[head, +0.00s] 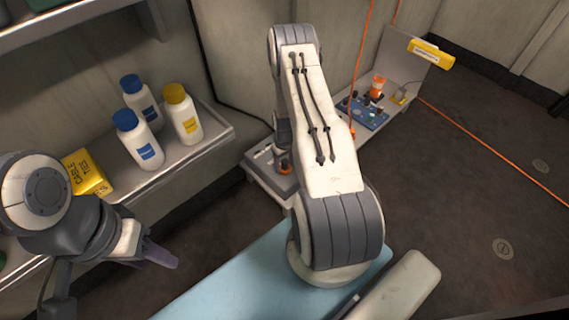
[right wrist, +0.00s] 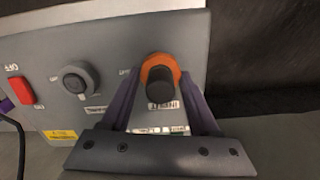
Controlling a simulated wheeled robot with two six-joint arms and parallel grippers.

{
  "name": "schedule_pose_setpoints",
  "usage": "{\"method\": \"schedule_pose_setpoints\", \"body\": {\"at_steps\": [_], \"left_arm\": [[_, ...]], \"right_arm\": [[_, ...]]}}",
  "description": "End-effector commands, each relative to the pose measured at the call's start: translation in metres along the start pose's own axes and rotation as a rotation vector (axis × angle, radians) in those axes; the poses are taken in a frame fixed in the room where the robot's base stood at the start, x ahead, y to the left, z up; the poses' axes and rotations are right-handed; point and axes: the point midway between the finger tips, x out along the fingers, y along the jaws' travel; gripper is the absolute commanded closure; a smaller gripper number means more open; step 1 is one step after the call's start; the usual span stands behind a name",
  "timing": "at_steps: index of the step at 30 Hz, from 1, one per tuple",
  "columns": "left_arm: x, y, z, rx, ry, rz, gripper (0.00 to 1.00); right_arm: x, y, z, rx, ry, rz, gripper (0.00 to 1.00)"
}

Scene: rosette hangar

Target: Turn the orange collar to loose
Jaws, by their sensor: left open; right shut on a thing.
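The orange collar (right wrist: 150,63) is a ring around a dark round knob (right wrist: 160,90) on a grey panel (right wrist: 110,40). My right gripper (right wrist: 162,84) has its purple fingers on either side of the collar and is shut on it. In the head view the collar (head: 285,169) is a small orange spot on the panel (head: 258,165), and my own arm hides most of the right gripper. My left gripper (head: 158,254) is open and empty at the lower left, away from the panel.
A grey dial (right wrist: 75,82) and a red switch (right wrist: 20,91) sit left of the collar. A shelf (head: 215,130) holds bottles (head: 186,116) and a yellow box (head: 86,173). An orange cable (head: 480,142) crosses at right, near a blue board (head: 362,112). The floor at right is clear.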

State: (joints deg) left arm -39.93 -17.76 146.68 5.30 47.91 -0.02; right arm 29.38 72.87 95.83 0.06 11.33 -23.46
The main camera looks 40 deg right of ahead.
Motion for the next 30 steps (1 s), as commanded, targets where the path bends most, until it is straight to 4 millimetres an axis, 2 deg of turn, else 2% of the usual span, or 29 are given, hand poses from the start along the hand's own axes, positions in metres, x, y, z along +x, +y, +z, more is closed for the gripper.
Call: {"method": "schedule_pose_setpoints", "body": {"at_steps": [7, 8, 9, 10, 19, 22, 26, 30], "left_arm": [[0.0, 0.0, 0.0, 0.0, 0.0, 0.0, 0.5], [0.0, 0.0, 0.0, 0.0, 0.0, 0.0, 0.5], [0.0, 0.0, 0.0, 0.0, 0.0, 0.0, 0.5], [0.0, 0.0, 0.0, 0.0, 0.0, 0.0, 0.5], [0.0, 0.0, 0.0, 0.0, 0.0, 0.0, 0.5], [-0.004, 0.0, 0.0, 0.0, 0.0, 0.0, 0.5], [-0.015, 0.001, -0.001, 0.0, 0.0, 0.0, 0.5], [-0.028, 0.002, -0.002, 0.0, 0.0, 0.0, 0.5]], "right_arm": [[-0.001, 0.0, -0.001, -0.006, 0.002, 0.001, 0.94], [-0.001, 0.0, -0.001, -0.006, 0.002, 0.001, 0.35], [-0.001, 0.0, -0.001, -0.006, 0.002, 0.001, 0.2], [-0.001, 0.0, -0.001, -0.005, 0.002, 0.001, 0.09], [-0.001, 0.0, -0.001, -0.003, 0.001, 0.001, 0.09], [-0.007, 0.0, -0.001, -0.002, 0.001, 0.001, 0.09], [-0.029, 0.0, -0.001, -0.002, 0.003, 0.002, 0.09], [-0.059, 0.0, -0.001, -0.003, 0.004, 0.002, 0.09]]}}
